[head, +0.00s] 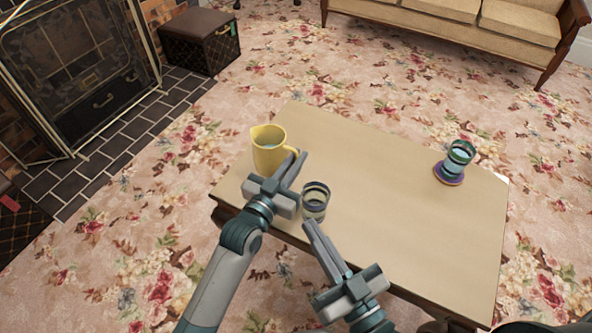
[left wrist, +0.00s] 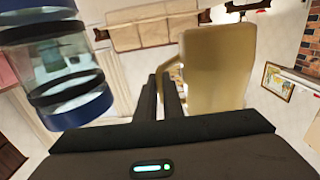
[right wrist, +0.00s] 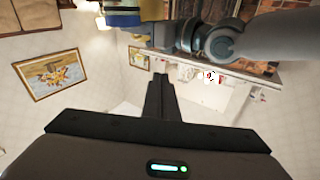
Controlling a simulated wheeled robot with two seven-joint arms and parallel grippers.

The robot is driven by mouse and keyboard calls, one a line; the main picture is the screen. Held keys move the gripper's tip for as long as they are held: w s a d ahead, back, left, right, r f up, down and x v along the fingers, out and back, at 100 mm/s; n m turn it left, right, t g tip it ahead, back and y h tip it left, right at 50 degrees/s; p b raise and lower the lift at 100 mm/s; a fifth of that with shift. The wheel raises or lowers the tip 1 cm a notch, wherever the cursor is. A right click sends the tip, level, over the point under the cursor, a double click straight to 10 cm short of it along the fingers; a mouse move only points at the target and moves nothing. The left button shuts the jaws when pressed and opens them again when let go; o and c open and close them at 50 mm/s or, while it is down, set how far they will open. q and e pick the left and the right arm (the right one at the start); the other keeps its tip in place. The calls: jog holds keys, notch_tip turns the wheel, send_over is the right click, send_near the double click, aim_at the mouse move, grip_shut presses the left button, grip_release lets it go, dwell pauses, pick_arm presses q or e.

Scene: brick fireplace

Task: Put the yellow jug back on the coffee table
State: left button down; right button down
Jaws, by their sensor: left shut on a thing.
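The yellow jug (head: 268,150) is upright over the left end of the coffee table (head: 370,195); I cannot tell whether its base touches the top. My left gripper (head: 299,166) is shut on the jug's handle, at the jug's right side. In the left wrist view the jug (left wrist: 220,75) fills the space right of the fingers (left wrist: 172,90). The fingers partly hide the handle. My right gripper (head: 320,240) is shut and empty, near the table's front edge. Its fingers are together in the right wrist view (right wrist: 158,95).
A banded glass (head: 315,203) stands on the table just right of my left gripper. Another glass (head: 460,157) stands on a purple coaster (head: 448,176) at the right. The middle of the tabletop is clear. A fireplace screen (head: 85,75) and a sofa (head: 460,25) lie beyond.

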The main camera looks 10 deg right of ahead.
jog(key=shift+r, duration=0.1)
